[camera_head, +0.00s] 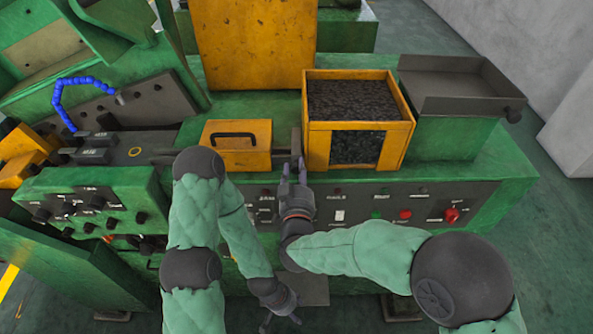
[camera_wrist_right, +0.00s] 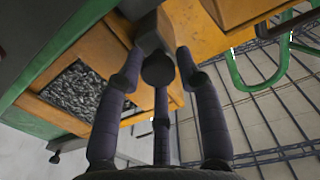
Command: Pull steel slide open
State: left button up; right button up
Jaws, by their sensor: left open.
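The steel slide (camera_head: 296,142) is a narrow grey bar between the yellow box with a black handle and the yellow bin. Its grey end also shows in the right wrist view (camera_wrist_right: 149,32). My right gripper (camera_head: 293,168) is at the slide's near end, pointing at it. In the right wrist view its fingers (camera_wrist_right: 158,62) are spread, with the slide's end at their tips. Whether they touch or clamp it is unclear. My left gripper (camera_head: 287,312) is open and empty, low in front of the machine, apart from the slide.
The yellow handled box (camera_head: 234,155) stands close left of the slide. The yellow bin (camera_head: 318,146) of dark small pieces stands close right, with a grey tray (camera_head: 455,85) beyond. The control panel (camera_head: 375,203) with buttons lies below. My right forearm crosses in front of it.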

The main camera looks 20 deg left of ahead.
grip_shut()
jog(key=shift+r, duration=0.1)
jog(key=v, duration=0.5)
jog(key=shift+r, duration=0.1)
jog(key=o, duration=0.7)
grip_release()
jog(key=shift+s, duration=0.2)
